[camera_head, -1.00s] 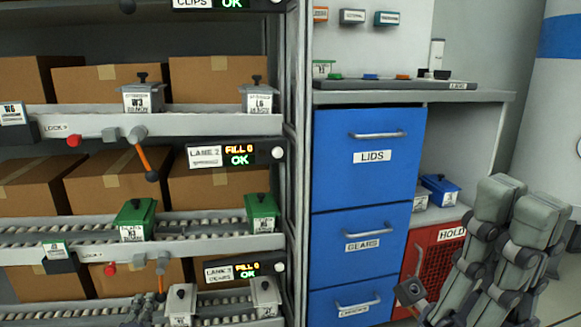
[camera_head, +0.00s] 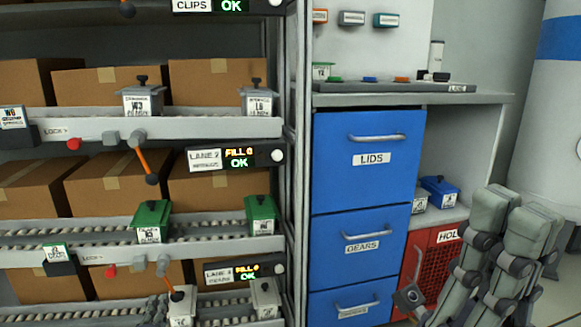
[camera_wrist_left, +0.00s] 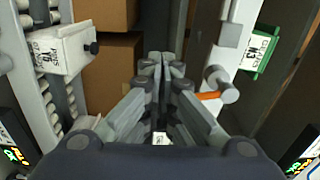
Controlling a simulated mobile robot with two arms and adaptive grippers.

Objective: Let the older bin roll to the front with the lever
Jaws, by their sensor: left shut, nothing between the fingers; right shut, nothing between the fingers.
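Two green bins stand on the middle roller lane, one further left (camera_head: 152,222) and one at the right end (camera_head: 261,214), with a gap between them. Below them on the rail is a lever (camera_head: 164,267) with an orange handle and dark knob, tilted down to the right. My left gripper (camera_head: 156,308) is shut and empty at the bottom, just left of the lever's handle. In the left wrist view its closed fingers (camera_wrist_left: 162,68) are beside an orange-handled lever (camera_wrist_left: 212,95); whether they touch it is unclear. My right gripper (camera_head: 516,208) is shut and empty at right, pointing up.
Grey bins stand on the upper lane (camera_head: 143,101) and lower lane (camera_head: 265,298). Another orange lever (camera_head: 144,158) hangs from the upper rail. Cardboard boxes (camera_head: 112,183) fill the back. A blue drawer cabinet (camera_head: 368,185) and red hold bin (camera_head: 437,262) stand right of the rack.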

